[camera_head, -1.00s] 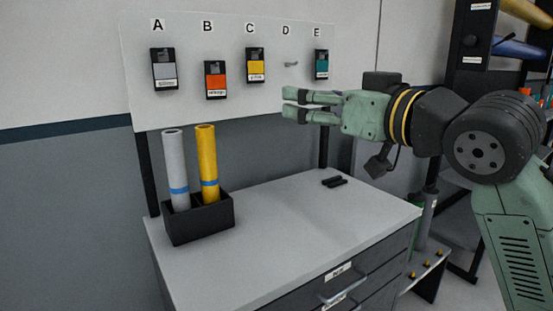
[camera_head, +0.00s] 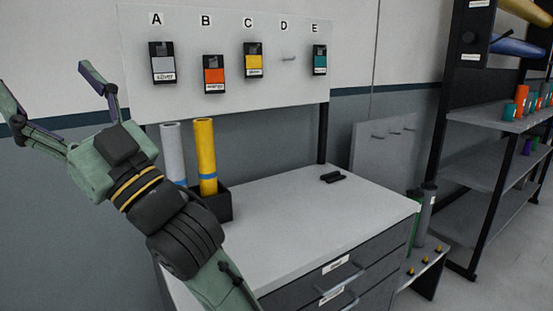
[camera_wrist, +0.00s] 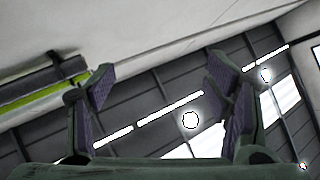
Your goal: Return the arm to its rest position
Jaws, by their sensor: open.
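My gripper (camera_head: 52,108) is at the left of the head view, raised in front of the wall and left of the labelled board. Its fingers are spread wide and nothing is between them. In the wrist view my gripper (camera_wrist: 160,105) is also open and empty, with the ceiling and its lights behind the fingers. My arm rises from the bottom of the head view and hides part of the cabinet's left side and part of the black holder.
The board (camera_head: 265,90) carries sample cards under A, B, C and E; D shows a bare peg. A black holder (camera_head: 222,205) with a grey roll (camera_head: 172,150) and a yellow roll (camera_head: 205,150) stands on the cabinet top (camera_head: 300,215). Shelves (camera_head: 490,160) stand right.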

